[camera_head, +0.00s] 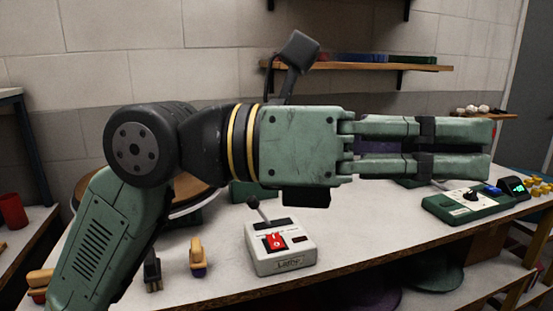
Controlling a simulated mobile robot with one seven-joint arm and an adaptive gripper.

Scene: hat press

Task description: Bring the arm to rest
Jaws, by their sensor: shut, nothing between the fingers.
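My arm reaches across the front of the view, its forearm rising from the lower left and its wrist turned level to the right. My gripper (488,148) is at the right end of it, fingers pointing right. The two green fingers with black bands lie close alongside each other, shut and empty. The gripper is in front of and above the white worktable (350,271), apart from its surface. It hides part of the table's back and the wall behind.
A white control box (283,256) with a lever and red switch stands below my wrist. A green control panel (470,203) with a small display is at the right. Brushes (198,258) stand at the table's front left. A wooden shelf (360,66) hangs on the wall behind.

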